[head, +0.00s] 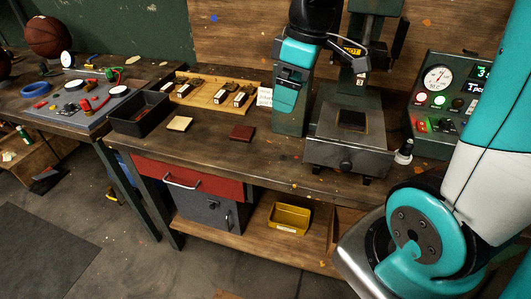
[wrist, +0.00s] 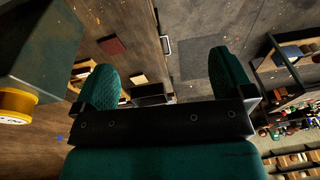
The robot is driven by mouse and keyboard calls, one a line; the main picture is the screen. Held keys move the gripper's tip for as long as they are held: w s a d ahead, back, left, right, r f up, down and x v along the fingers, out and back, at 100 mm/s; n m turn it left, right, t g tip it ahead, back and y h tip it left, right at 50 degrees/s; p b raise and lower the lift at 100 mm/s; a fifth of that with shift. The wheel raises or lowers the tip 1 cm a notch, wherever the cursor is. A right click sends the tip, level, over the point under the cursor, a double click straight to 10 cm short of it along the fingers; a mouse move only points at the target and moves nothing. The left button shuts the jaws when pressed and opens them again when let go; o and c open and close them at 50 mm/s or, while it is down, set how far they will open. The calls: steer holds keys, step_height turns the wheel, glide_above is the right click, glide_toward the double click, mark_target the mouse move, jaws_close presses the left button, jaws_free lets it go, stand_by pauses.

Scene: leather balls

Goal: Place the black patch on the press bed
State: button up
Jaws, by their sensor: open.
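The press (head: 345,153) stands on the bench right of centre, with a low metal bed. A flat black square, seemingly the black patch (head: 352,119), lies on the bed within a brownish border; I cannot fully tell it from the bed's own surface. My gripper (head: 286,98) is in front of the press's left side, up and left of the bed. In the wrist view, my gripper (wrist: 165,78) has its two green fingers wide apart with nothing held between them. The black patch does not show clearly in the wrist view.
A red-brown patch (head: 241,133) and a cream patch (head: 180,123) lie on the bench left of the press. A black tray (head: 140,116) and a wooden rack (head: 212,95) stand farther left. A control box (head: 440,105) and small bottle (head: 404,152) are at the right.

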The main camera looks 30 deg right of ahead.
steer(key=s+a+g+y, duration=0.1)
steer(key=s+a+y, duration=0.1)
steer(key=s+a, duration=1.2)
steer(key=shift+a+r+m+y, duration=0.15)
steer(key=shift+a+m+y, duration=0.2)
steer(key=shift+a, duration=0.2)
steer(key=shift+w, duration=0.1)
steer(key=shift+c, duration=0.2)
